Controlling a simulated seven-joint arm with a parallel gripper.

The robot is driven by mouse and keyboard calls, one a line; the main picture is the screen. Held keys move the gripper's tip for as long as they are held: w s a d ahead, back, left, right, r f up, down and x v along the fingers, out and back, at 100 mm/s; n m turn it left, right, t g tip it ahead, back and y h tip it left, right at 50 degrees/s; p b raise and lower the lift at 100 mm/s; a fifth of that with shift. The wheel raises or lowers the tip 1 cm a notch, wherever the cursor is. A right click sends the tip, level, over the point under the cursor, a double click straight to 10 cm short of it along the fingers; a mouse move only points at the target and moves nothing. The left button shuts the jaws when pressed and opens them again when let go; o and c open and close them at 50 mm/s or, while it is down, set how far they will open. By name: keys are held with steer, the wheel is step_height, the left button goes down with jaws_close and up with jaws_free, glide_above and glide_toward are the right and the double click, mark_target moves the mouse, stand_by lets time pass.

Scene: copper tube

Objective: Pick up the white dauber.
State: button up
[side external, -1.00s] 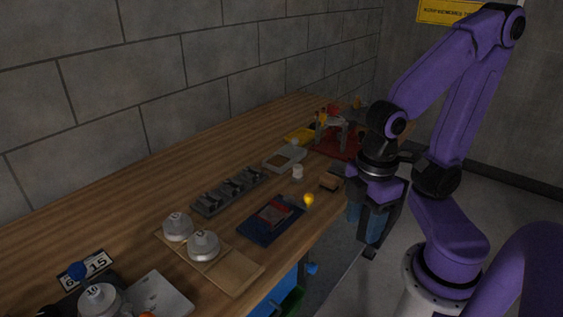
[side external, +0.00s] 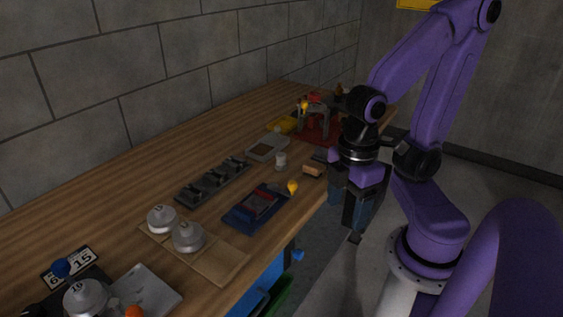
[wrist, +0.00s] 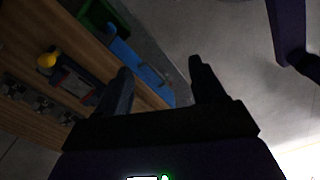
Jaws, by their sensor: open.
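A small white upright cylinder (side external: 281,161) stands on the wooden bench in the side external view, beside a pale tray. It may be the white dauber, but it is too small to tell for sure. My gripper (side external: 346,212) hangs beyond the bench's right edge, to the right of the white cylinder and apart from it. In the wrist view my gripper (wrist: 160,67) shows two spread fingers with nothing between them. The white cylinder cannot be made out there.
The bench holds a yellow-knobbed item (side external: 292,187), a blue tray (side external: 240,217), a dark rack (side external: 196,192), silver weights (side external: 187,237) on a board and a tan block (side external: 312,171). A red base with a stand (side external: 314,112) is behind. A green bin (wrist: 97,14) sits beside the bench.

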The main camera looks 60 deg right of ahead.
steer(key=w+r, duration=0.2)
steer(key=w, duration=0.7)
steer(key=n, duration=0.2)
glide_above(280, 154)
steer(key=f, duration=1)
steer(key=shift+s+a, duration=0.15)
steer(key=shift+s, duration=0.15)
steer(key=shift+w+f, duration=0.2)
steer(key=shift+f, duration=2.75)
steer(key=c, duration=1.1)
